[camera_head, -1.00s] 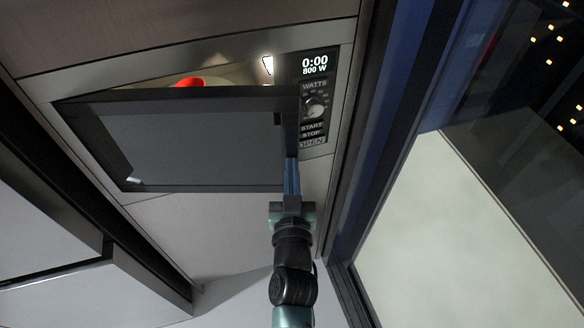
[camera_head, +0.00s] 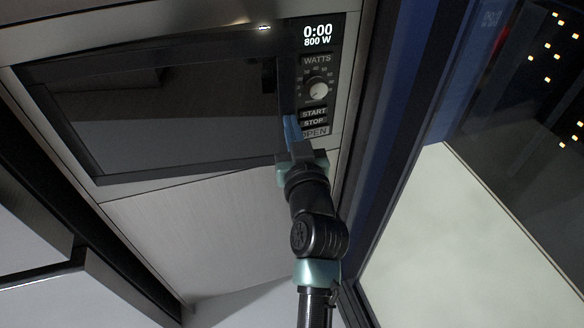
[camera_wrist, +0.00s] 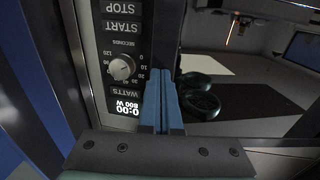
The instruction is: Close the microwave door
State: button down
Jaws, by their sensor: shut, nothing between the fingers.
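The microwave door (camera_head: 175,115) is a dark flat panel in the head view, lying nearly flush with the microwave front. I cannot tell whether it is fully latched. My gripper (camera_head: 289,122) has its blue fingers pressed together at the right edge of the door, beside the control panel (camera_head: 317,75). In the wrist view, my gripper (camera_wrist: 162,78) is shut with nothing between the fingers. Its tips lie along the line between the control panel (camera_wrist: 121,50) and the dark glossy door surface (camera_wrist: 240,95). Whether they touch the door is hard to tell.
The panel carries a knob (camera_head: 317,90) and START, STOP and OPEN buttons. A cabinet panel (camera_head: 200,225) lies below the microwave. A blue-framed window (camera_head: 480,215) stands close on the right. Pale drawer fronts (camera_head: 70,290) are at the lower left.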

aim_at(287, 109)
jog(key=shift+n+y, duration=0.3)
jog(key=shift+b+x, duration=1.95)
jog(key=shift+x, duration=1.05)
jog(key=shift+d, duration=0.2)
jog(key=shift+s, duration=0.1)
